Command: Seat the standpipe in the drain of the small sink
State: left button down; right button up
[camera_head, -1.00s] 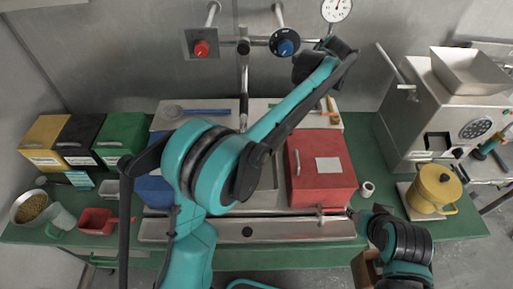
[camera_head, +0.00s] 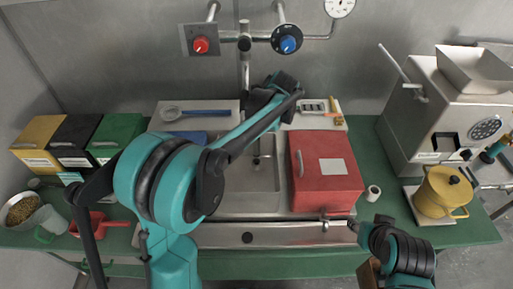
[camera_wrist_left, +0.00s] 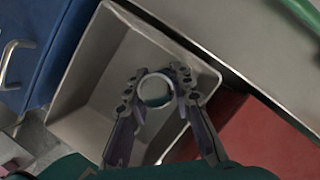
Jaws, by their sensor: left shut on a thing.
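The standpipe shows in the left wrist view as a pale round ring (camera_wrist_left: 155,90), seen end-on between my left fingers. My left gripper (camera_wrist_left: 157,88) is shut on it, above the steel basin of the small sink (camera_wrist_left: 85,105). In the head view the left gripper (camera_head: 268,97) is over the back of the sink (camera_head: 250,205), in front of the tap. Most of the pipe and its lower end are hidden, and I cannot make out the drain. My right gripper (camera_head: 354,224) is low at the right, near the red box's front corner; its fingers are too small to read.
A red box (camera_head: 323,185) covers the right of the sink area; a blue box (camera_wrist_left: 35,45) borders its left. The tap pipe (camera_head: 244,70) rises behind. A grinder (camera_head: 445,125) and yellow pot (camera_head: 442,190) stand right. Yellow, black and green bins (camera_head: 117,140) stand left.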

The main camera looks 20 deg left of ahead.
aim_at(257, 144)
pick_arm(q)
jog(key=shift+f+b, duration=0.85)
jog(key=shift+f, duration=2.5)
jog(key=shift+f, duration=0.2)
jog(key=c, duration=1.3)
grip_release()
jog(key=shift+r, duration=0.2)
jog(key=shift+d+r, duration=0.15)
jog(key=shift+r, duration=0.2)
jog(key=p+v, duration=0.3)
jog(key=v, duration=0.8)
jog(key=shift+d+r, duration=0.1)
jog(key=shift+r, duration=0.05)
